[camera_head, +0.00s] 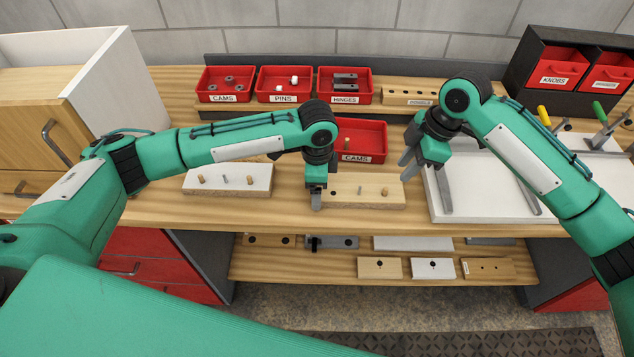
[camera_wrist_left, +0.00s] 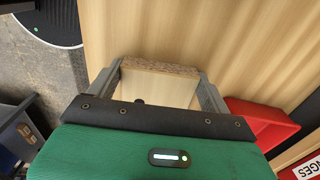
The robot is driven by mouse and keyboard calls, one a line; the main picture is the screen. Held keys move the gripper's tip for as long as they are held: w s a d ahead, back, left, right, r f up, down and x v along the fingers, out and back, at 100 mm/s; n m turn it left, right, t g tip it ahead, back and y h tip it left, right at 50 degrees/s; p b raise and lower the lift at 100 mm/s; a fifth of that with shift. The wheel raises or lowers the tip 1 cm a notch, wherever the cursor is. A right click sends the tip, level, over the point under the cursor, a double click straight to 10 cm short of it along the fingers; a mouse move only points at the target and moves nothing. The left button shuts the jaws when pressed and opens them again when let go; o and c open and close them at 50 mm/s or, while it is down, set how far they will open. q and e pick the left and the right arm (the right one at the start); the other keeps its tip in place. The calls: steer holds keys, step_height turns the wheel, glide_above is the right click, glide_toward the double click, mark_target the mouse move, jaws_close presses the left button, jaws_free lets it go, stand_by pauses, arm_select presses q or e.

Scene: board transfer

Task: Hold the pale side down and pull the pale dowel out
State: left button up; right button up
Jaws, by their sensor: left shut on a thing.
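The pale side (camera_head: 335,198) is a pale wooden board lying on the bench. Small dowels stand up from it, one pale dowel (camera_head: 385,192) toward its right end. My left gripper (camera_head: 316,199) is at the board's left end. In the left wrist view the board (camera_wrist_left: 155,87) lies between the two fingers of the left gripper (camera_wrist_left: 160,86), which is shut on it. My right gripper (camera_head: 425,182) is open and empty, just right of the board, its fingers pointing down and apart. My left gripper hides part of the board's left end.
A white board (camera_head: 228,184) with similar dowels lies to the left. A red cams bin (camera_head: 360,143) stands behind the pale side. More red bins (camera_head: 285,84) line the back shelf. A white tray (camera_head: 490,185) lies at the right. Several boards lie on the lower shelf (camera_head: 300,270).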

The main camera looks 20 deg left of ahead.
mark_target(388, 194)
steer(key=x, duration=0.8)
steer(key=shift+f, duration=0.1)
jaws_close()
